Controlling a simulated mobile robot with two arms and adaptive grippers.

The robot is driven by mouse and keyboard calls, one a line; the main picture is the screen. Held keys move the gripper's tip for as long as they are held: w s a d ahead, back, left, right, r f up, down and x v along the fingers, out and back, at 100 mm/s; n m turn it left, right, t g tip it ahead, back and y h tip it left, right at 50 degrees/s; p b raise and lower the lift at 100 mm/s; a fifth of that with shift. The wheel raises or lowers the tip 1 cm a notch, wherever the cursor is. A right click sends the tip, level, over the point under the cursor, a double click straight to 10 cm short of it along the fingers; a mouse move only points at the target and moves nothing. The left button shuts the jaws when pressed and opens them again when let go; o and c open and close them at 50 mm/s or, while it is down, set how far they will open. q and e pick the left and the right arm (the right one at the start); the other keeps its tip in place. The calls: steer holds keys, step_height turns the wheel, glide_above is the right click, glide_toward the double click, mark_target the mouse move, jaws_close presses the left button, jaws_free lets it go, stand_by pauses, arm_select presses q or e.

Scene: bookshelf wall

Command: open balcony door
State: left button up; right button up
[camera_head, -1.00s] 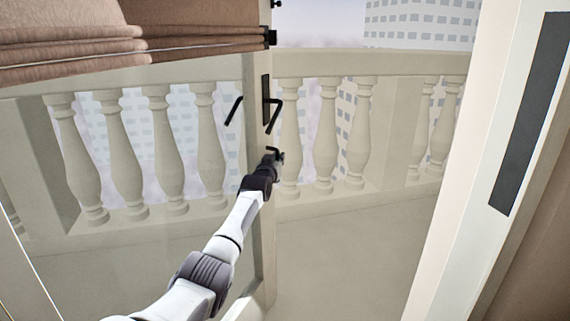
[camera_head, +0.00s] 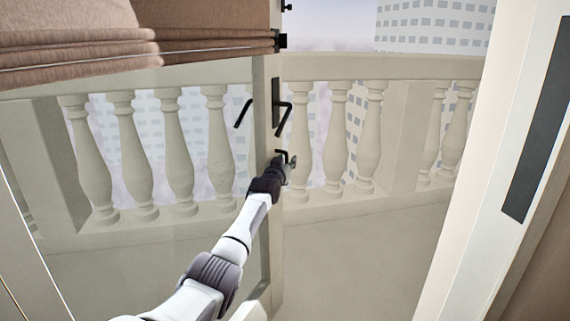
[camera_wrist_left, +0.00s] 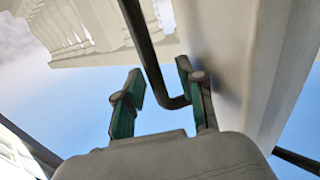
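The balcony door (camera_head: 264,220) is a glazed leaf with a pale frame; it stands ajar, with a gap to the right of its edge. A dark handle (camera_head: 276,98) is on its edge stile, and a second dark lever (camera_head: 243,113) shows to the left. My left gripper (camera_head: 285,162) is at the door edge, below the handle. In the left wrist view my left gripper (camera_wrist_left: 158,72) has its green-padded fingers apart, with a dark bent bar (camera_wrist_left: 147,50) between them. I cannot tell whether either finger touches it. My right gripper is not in view.
A white door jamb (camera_head: 475,190) with a dark strip (camera_head: 538,120) stands at the right. Beyond the opening are the balcony floor (camera_head: 350,265) and a stone balustrade (camera_head: 400,125). A brown blind (camera_head: 80,45) hangs at the upper left.

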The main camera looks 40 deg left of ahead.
arm_select(q)
steer(key=shift+s+d, duration=0.1)
steer(key=shift+s+d, duration=0.15)
steer(key=v, duration=1.1)
steer(key=shift+s, duration=0.25)
